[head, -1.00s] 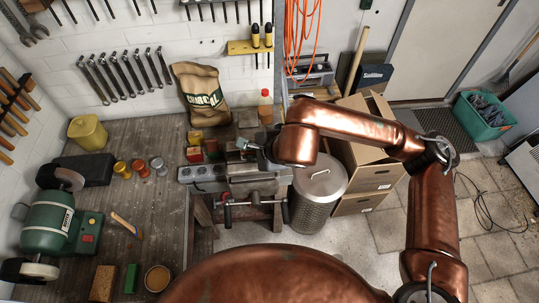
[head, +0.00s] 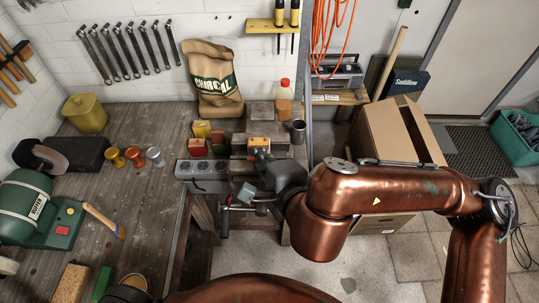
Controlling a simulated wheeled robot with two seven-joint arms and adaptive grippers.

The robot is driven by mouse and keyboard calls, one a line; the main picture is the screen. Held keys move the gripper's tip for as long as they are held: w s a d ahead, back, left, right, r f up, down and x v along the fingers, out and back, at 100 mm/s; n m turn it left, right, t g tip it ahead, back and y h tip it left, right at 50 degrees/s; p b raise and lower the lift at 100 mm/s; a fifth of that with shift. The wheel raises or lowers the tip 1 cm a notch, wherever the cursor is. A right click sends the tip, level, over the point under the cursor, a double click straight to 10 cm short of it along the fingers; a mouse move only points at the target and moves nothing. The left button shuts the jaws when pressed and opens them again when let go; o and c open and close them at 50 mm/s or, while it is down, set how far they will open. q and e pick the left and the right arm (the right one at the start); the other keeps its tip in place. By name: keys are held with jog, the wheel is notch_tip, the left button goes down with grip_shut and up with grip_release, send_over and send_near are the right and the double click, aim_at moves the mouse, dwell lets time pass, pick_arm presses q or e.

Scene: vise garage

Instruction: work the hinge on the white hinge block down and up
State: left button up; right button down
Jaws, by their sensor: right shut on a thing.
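My right gripper (head: 259,178) reaches in from the right to the front of the grey vise (head: 240,168) at the bench edge. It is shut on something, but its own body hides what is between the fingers. A small pale block (head: 248,193) shows by its fingertips, in front of the vise; I cannot tell whether this is the white hinge block. The hinge itself cannot be made out. My left gripper is not in view.
The vise handle (head: 224,217) hangs just below the gripper. A grey socket box (head: 200,171), small red and yellow boxes (head: 201,130) and a metal cup (head: 298,131) stand close by. A cardboard box (head: 385,130) is on the floor at right. The bench at left (head: 150,200) is partly clear.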

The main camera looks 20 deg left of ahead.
jog(key=shift+s+f, duration=0.1)
jog(key=shift+s, duration=0.1)
jog(key=c, duration=2)
grip_release()
jog(key=shift+w, duration=0.1)
jog(key=shift+d, duration=0.1)
jog(key=v, duration=1.2)
